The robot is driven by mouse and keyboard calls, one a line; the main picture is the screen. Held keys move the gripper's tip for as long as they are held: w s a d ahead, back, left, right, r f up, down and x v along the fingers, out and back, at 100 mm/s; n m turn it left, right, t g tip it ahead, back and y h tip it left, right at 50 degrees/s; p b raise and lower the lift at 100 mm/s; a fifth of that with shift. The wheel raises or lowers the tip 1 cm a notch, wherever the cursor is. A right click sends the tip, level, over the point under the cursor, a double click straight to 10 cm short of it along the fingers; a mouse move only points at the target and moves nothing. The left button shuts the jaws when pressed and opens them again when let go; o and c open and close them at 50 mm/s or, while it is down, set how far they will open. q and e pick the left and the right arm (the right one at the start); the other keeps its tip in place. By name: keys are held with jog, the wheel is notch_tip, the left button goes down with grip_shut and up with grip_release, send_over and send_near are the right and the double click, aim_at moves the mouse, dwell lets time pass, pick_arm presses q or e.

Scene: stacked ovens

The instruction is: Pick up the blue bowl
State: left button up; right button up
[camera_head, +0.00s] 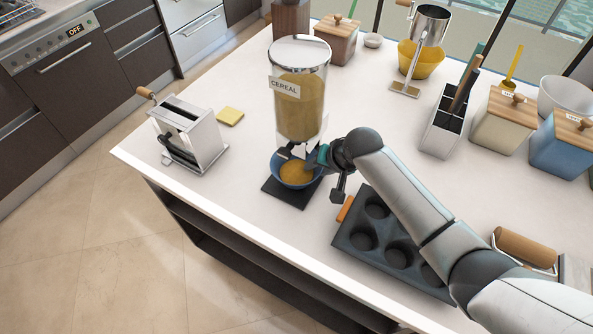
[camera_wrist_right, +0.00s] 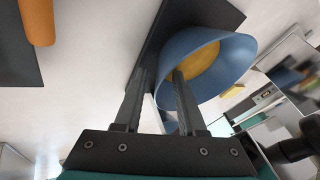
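The blue bowl (camera_head: 291,182) stands on the black base of the cereal dispenser (camera_head: 300,105) and has yellow-orange cereal (camera_head: 296,172) in it. My right gripper (camera_head: 303,155) is at the bowl's far rim, just under the dispenser's spout. In the right wrist view the bowl (camera_wrist_right: 225,65) is tilted in the picture, and the two fingers (camera_wrist_right: 160,75) stand apart. One finger overlaps the bowl's opening and the other is at its outer side, with part of the bowl's wall showing between them. Contact cannot be made out. My left gripper is out of view.
A dark muffin tin (camera_head: 345,238) lies right of the bowl under my right arm. A toaster-like metal device (camera_head: 190,135) and a yellow sponge (camera_head: 230,116) are to the left. The counter's front edge is close to the dispenser base.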

grip_shut()
dwell(1.4)
